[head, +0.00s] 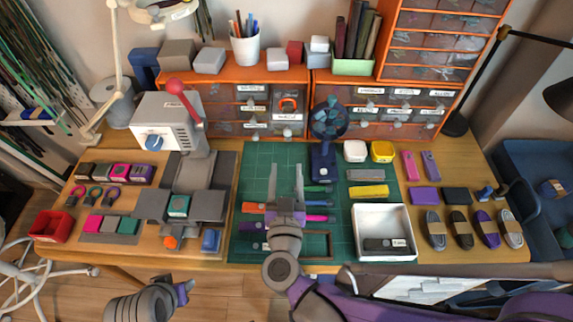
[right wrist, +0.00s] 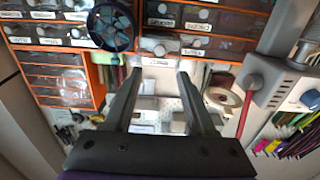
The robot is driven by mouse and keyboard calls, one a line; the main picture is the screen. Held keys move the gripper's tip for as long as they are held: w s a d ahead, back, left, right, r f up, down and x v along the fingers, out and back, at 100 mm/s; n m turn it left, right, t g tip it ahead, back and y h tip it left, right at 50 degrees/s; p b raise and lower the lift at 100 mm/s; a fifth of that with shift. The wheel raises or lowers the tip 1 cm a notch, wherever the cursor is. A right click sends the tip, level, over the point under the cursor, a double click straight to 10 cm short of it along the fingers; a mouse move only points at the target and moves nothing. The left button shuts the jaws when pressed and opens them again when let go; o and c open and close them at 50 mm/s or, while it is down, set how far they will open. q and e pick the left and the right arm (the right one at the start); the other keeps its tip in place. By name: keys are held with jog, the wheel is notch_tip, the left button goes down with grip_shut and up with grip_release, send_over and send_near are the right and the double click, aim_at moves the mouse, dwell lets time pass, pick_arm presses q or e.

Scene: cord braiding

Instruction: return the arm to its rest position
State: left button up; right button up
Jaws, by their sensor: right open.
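My right gripper (head: 286,168) is above the green cutting mat (head: 258,165) in the head view. Its two grey fingers point toward the back of the table and stand apart, with nothing between them. The right wrist view also shows this gripper (right wrist: 157,80) open and empty, facing the orange drawer units. My right arm reaches in from the lower right, over the table's front edge. My left arm is at the lower left, in front of the table. Only a purple piece of its left gripper (head: 183,291) shows, and its fingers cannot be made out.
A white tray (head: 383,253) stands right of my right gripper, and a small fan (head: 328,118) behind it. A grey machine with a red lever (head: 168,125) stands left. Several cord bundles (head: 459,228) lie at right. Orange drawers (head: 310,75) line the back.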

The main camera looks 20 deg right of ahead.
dwell(0.4)
jog(key=a+r+n+g+y+p, duration=0.2)
jog(key=a+r+n+y+p, duration=0.4)
jog(key=y, duration=0.3)
jog(key=s+d+f+m+g+h+p, duration=0.2)
jog(key=s+d+f+g+h+p, duration=0.2)
jog(key=s+d+g, duration=0.6)
jog(key=s+d+f+p, duration=0.1)
jog(key=s+d, duration=0.1)
jog(key=s, duration=0.1)
jog(key=shift+s+d+m, duration=0.2)
jog(key=shift+d+m, duration=0.2)
